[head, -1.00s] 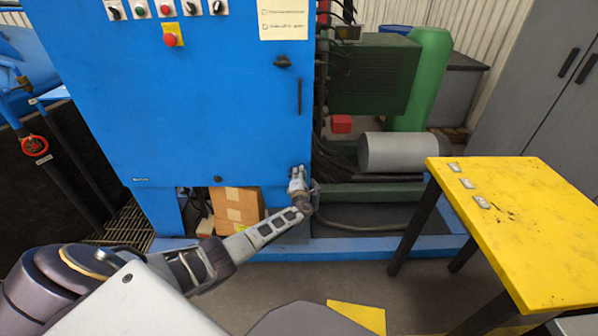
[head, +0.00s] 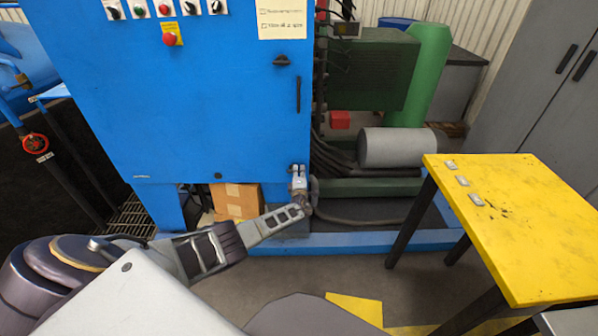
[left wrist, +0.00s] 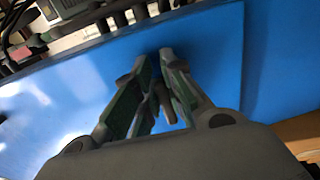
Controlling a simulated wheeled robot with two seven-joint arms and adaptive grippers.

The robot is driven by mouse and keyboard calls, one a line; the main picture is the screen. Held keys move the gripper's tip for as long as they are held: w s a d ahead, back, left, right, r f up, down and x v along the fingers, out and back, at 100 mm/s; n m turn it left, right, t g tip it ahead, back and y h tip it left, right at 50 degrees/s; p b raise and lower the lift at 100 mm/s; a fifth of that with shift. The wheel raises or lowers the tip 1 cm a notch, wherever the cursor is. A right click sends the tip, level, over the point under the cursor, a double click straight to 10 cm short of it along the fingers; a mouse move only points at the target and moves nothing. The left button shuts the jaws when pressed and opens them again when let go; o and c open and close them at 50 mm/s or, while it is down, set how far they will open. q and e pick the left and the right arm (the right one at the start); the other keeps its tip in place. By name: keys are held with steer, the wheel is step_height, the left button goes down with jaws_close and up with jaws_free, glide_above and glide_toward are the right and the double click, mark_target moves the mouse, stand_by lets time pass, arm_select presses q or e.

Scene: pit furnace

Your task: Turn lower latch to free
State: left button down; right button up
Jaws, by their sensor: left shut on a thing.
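The blue cabinet door (head: 220,110) fills the middle of the head view. A black upper latch (head: 282,60) sits near its right edge, above a black vertical handle (head: 299,95). My left gripper (head: 298,172) is at the door's lower right corner and covers the spot where the lower latch sits. In the left wrist view my gripper's fingers (left wrist: 155,62) lie against the blue panel, closed around a small dark piece (left wrist: 161,93), which appears to be the lower latch. Its exact angle is hard to tell. My right gripper is not in view.
A yellow table (head: 525,220) stands at the right. A grey cylinder (head: 395,148) and dark hoses lie just right of the door edge. A cardboard box (head: 237,200) sits under the cabinet. A blue base rail (head: 370,244) runs along the floor.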

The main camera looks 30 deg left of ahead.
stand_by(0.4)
arm_select(q)
steer(key=c, duration=1.5)
jaws_free()
steer(key=shift+s, duration=0.15)
steer(key=shift+v, duration=5.9)
steer(key=shift+f, duration=0.1)
steer(key=shift+n, duration=0.3)
